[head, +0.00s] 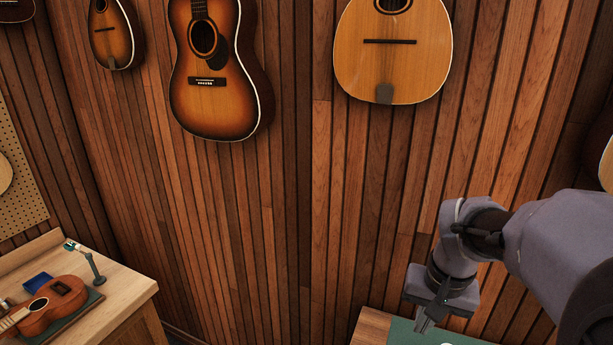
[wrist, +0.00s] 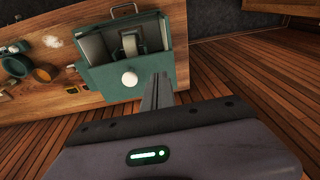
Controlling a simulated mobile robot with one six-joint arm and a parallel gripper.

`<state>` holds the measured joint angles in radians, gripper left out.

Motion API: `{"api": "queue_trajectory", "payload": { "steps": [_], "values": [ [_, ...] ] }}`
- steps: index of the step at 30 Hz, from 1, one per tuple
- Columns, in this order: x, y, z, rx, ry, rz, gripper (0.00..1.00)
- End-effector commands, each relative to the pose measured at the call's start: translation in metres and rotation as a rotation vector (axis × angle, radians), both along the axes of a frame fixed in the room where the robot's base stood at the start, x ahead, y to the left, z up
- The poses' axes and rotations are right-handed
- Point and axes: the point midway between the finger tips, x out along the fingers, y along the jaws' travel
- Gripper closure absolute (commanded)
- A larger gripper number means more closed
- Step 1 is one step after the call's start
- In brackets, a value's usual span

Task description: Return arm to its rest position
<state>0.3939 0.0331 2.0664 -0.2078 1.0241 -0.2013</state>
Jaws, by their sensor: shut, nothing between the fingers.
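My gripper (head: 424,323) hangs at the lower right in the head view, pointing down, with my grey arm coming in from the right edge.
A wooden bench (head: 117,289) with a ukulele (head: 53,305) stands at the lower left. Guitars, one a sunburst guitar (head: 213,112), hang on the slatted wall.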

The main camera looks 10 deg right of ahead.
Motion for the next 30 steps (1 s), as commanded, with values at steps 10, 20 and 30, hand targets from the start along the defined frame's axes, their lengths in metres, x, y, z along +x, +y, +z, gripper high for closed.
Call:
{"api": "queue_trajectory", "payload": {
  "steps": [10, 20, 30],
  "values": [
    [-0.108, 0.156, -0.161, 0.108, -0.305, 0.118, 1.0],
    [-0.13, 0.175, -0.175, 0.147, -0.353, 0.136, 1.0],
    [-0.13, 0.174, -0.175, 0.146, -0.353, 0.136, 1.0]
  ]
}}
